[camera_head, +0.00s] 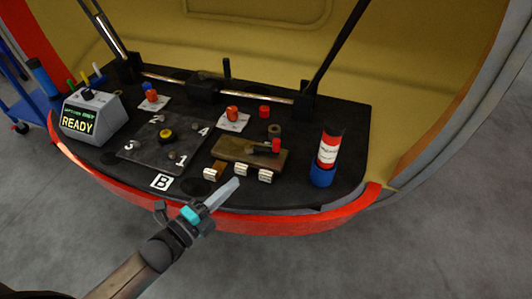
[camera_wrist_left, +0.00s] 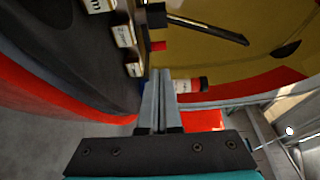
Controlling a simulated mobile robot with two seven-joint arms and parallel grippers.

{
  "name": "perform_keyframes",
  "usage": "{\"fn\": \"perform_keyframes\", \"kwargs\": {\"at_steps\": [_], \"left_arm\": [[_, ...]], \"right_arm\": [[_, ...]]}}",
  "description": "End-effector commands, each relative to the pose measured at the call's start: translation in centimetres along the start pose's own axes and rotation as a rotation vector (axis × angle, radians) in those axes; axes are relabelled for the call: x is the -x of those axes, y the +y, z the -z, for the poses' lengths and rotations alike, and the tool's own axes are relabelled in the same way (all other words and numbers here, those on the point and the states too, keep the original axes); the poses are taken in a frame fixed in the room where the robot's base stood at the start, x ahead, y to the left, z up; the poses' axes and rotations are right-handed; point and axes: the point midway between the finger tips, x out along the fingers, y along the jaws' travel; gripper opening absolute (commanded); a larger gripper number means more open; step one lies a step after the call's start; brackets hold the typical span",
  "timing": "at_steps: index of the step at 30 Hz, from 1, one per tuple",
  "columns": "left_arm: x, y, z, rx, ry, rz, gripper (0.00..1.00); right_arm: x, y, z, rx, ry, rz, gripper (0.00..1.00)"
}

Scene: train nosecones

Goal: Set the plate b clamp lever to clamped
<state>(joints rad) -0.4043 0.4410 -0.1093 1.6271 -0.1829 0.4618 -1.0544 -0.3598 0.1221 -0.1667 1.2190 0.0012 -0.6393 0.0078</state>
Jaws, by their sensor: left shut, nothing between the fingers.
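Plate B is a dark square plate (camera_head: 155,148) with numbers and a yellow-centred knob, beside a white "B" card (camera_head: 161,182). A brown block (camera_head: 240,150) to its right carries a dark lever with a red knob (camera_head: 276,146); I cannot tell whether this is plate B's clamp lever or how it is set. My left gripper (camera_head: 238,182) is shut and empty, above the front edge of the black deck, near small white-labelled blocks (camera_head: 241,170). Its closed fingers (camera_wrist_left: 160,74) also show in the left wrist view. My right gripper is not in view.
A red and white bottle with a blue base (camera_head: 328,155) stands right of the brown block. A grey box reading READY (camera_head: 94,116) stands at left. Orange knobs (camera_head: 232,113) stand on white cards behind. A red rim (camera_head: 285,222) edges the deck.

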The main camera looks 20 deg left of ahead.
Motion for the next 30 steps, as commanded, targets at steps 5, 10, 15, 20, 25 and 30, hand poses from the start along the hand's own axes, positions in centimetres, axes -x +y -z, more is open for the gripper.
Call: {"fn": "perform_keyframes", "kwargs": {"at_steps": [5, 10, 15, 20, 25, 30], "left_arm": [[-1.9, 0.0, 0.0, -0.001, 0.001, 0.005, 0.00], [-4.5, 0.1, 0.0, 0.001, 0.000, 0.003, 0.00], [-7.1, 0.1, 0.0, 0.001, 0.000, 0.003, 0.00], [-9.3, 0.1, 0.0, 0.003, -0.001, 0.003, 0.00], [-11.4, 0.1, 0.0, 0.003, -0.001, 0.002, 0.00], [-12.9, 0.1, 0.0, 0.004, -0.001, 0.001, 0.00]], "right_arm": [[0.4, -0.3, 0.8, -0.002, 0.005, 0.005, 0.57], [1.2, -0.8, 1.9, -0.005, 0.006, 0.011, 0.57], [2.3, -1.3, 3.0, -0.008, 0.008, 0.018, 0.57], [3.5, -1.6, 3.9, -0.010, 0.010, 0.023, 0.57], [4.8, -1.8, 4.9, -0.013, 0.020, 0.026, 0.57], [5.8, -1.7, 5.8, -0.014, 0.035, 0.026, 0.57]]}}
